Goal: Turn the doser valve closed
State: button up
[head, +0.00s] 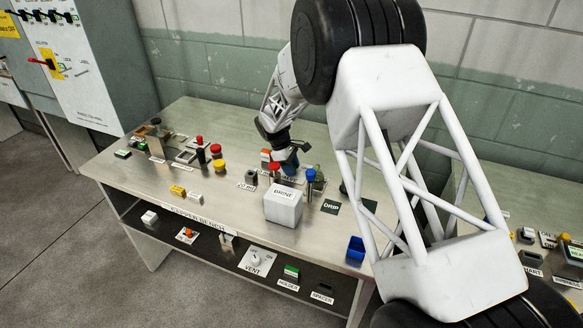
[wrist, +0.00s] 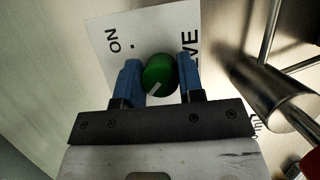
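The valve knob (wrist: 158,72) is a dark green round knob on a white label plate (wrist: 103,28) in the wrist view. The plate shows "ON" and a word ending in "VE"; the rest is hidden. A white mark on the knob slants to its lower left side in the picture. My gripper (wrist: 161,75) has its blue fingers on both sides of the knob, and they look flush against it. In the head view my gripper (head: 286,162) is low over the back of the bench; the knob is hidden there.
A metal cylinder with a rod (wrist: 275,92) stands close right of the gripper in the wrist view. On the bench (head: 130,170) are a white box marked DRINE (head: 283,207), a blue-topped post (head: 310,176), a red-topped post (head: 274,170) and several controls. The front left is clearer.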

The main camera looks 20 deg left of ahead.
jog(key=o, duration=0.4)
jog(key=shift+r, duration=0.1)
jog(key=v, duration=0.7)
jog(key=shift+a+r, duration=0.2)
jog(key=shift+r, duration=0.05)
dwell(0.5)
